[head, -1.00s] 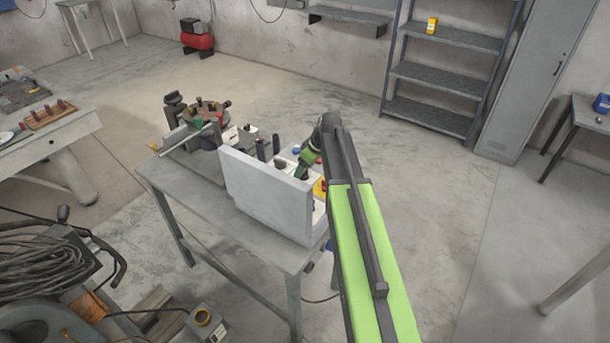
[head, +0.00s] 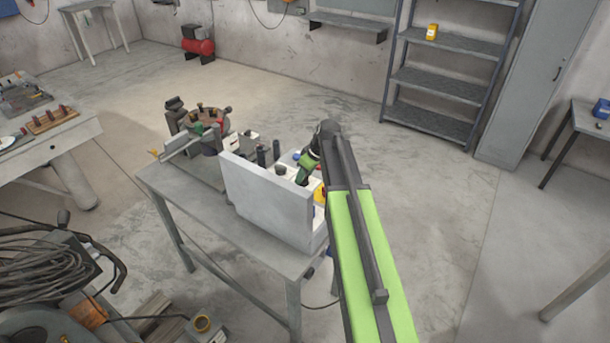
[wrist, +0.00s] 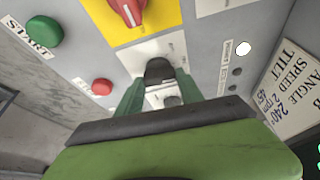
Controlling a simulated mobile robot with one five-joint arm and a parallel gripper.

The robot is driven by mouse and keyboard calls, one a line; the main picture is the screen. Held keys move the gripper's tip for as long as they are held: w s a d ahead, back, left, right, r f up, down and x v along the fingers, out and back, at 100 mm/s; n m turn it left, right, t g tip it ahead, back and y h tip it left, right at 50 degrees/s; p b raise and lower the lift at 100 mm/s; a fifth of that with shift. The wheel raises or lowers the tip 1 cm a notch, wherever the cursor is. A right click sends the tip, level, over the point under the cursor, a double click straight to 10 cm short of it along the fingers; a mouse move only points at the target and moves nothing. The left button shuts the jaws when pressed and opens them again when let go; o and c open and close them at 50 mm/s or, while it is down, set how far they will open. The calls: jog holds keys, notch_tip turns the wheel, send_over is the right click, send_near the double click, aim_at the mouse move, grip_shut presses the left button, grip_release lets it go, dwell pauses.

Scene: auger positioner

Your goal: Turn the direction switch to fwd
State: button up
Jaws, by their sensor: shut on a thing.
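My gripper (wrist: 159,88) has its two green fingers on either side of a black knob (wrist: 159,69) and is shut on it. The knob sits on a white plate on the grey control panel (wrist: 205,55). The plate's lettering is too small and partly hidden to read, so I cannot tell the knob's setting. In the head view my gripper (head: 304,168) reaches down behind the upright back of the pale control box (head: 265,200), which hides the knob.
A red rotary knob (wrist: 128,8) on a yellow plate, a green start button (wrist: 43,31) and a red button (wrist: 102,87) are close by. A clamp fixture (head: 205,120) stands on the same grey table (head: 185,195).

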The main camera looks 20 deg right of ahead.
jog(key=m, duration=0.2)
jog(key=m+h, duration=0.1)
jog(key=shift+s+a+m+t, duration=0.1)
jog(key=shift+a+m+t, duration=0.05)
jog(key=shift+m+t, duration=0.2)
jog(key=shift+m+h, duration=1)
jog(key=shift+m, duration=1.05)
jog(key=o, duration=1.4)
jog(key=p+v, duration=1.6)
jog(key=v, duration=0.1)
jog(key=shift+a+r, duration=0.15)
jog(key=shift+r, duration=0.05)
